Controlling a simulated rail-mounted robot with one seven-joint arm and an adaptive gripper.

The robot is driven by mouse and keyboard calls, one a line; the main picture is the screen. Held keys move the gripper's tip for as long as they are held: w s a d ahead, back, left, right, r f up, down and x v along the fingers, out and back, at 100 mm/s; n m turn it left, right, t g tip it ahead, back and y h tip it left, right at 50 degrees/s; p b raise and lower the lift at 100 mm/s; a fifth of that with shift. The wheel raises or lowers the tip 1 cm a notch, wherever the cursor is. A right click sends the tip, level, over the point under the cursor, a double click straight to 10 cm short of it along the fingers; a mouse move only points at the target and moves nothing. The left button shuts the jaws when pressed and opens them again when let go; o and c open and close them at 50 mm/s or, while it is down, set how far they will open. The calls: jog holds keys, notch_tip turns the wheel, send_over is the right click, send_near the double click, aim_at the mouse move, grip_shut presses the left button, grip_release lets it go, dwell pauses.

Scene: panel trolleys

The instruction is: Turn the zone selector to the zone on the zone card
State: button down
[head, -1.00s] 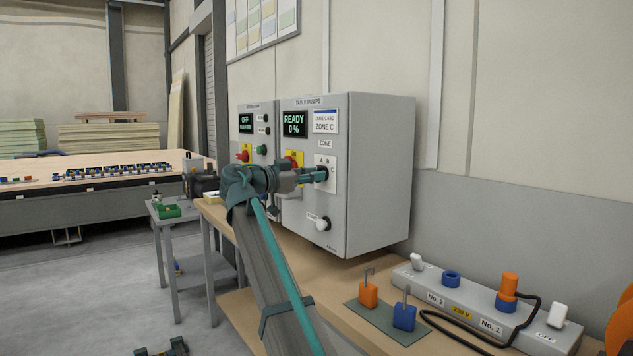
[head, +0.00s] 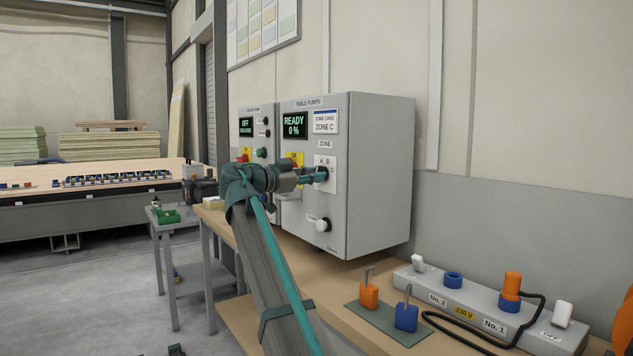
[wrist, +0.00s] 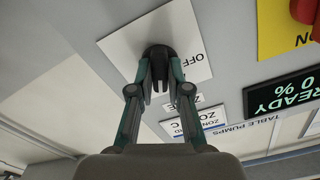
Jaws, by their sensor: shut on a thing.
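The zone selector is a black knob (wrist: 160,55) on a white plate (head: 331,186) on the grey table pumps cabinet. My gripper (head: 314,176) is shut on the knob from the front. In the wrist view the two fingertips (wrist: 159,80) close on either side of it. I cannot tell which mark the knob points at. The zone card (head: 325,121) above reads ZONE C. The display (head: 295,125) reads READY 0 %.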

jog(key=shift+w+d+r+m+b, duration=0.2)
jog(key=shift+d+m+b, duration=0.1)
jog(key=shift+m+b, duration=0.85)
jog(key=c, duration=1.2)
grip_release()
jog(key=shift+o, duration=0.8)
jog(key=shift+d+f, duration=0.1)
jog(key=shift+d, duration=0.1)
jog(key=shift+s+a+f, duration=0.1)
jog(key=shift+s+a, duration=0.05)
jog(key=shift+a, duration=0.05)
jog(key=v, duration=0.6)
jog(key=shift+b, duration=0.3)
jog(key=shift+c, duration=0.4)
